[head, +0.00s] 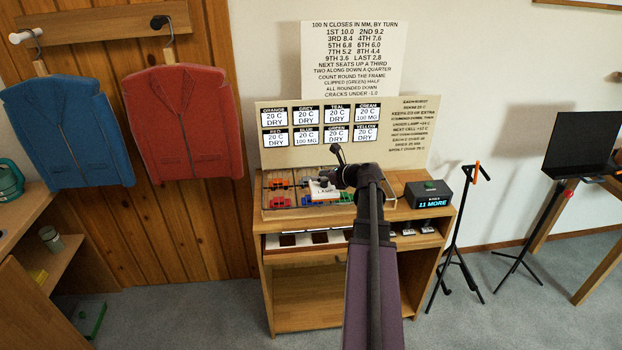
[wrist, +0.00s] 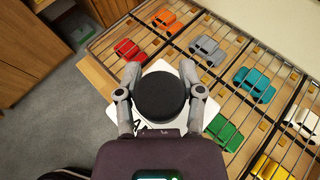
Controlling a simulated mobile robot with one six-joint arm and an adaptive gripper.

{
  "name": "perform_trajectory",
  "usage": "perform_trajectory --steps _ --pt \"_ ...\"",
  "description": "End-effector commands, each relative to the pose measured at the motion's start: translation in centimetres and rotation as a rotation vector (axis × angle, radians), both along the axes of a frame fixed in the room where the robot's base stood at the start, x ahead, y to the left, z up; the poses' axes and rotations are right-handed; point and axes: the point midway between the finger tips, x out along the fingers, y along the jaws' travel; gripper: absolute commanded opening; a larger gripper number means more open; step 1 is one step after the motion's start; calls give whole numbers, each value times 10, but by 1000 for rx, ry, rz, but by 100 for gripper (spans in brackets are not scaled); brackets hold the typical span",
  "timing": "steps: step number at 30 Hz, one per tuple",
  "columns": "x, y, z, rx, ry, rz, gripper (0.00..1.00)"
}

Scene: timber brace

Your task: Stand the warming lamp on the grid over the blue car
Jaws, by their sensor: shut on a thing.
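The warming lamp (wrist: 158,95) has a round black top and a white body; in the head view its white body (head: 322,189) is partly covered by my arm. My gripper (wrist: 161,85) is shut on the black top, one finger on each side. In the head view my gripper (head: 337,177) is over the grid. The blue car (head: 308,201) shows beside and below the lamp in the head view; in the wrist view the lamp hides it. The grid (wrist: 187,72) is thin dark bars over the cars. Whether the lamp touches it, I cannot tell.
Around the lamp under the grid are the red (wrist: 130,49), grey (wrist: 207,51), teal (wrist: 254,84) and green (wrist: 222,132) cars. A sign board (head: 340,135) stands behind.

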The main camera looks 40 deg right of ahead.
Motion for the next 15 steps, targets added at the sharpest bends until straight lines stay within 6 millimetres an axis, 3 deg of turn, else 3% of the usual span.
perform_trajectory --steps 1,6,15 --pt "13 -2 -2 1 -1 2 0" --pt "39 -2 -4 2 -1 1 0" --pt "51 -1 -5 1 0 -1 0"
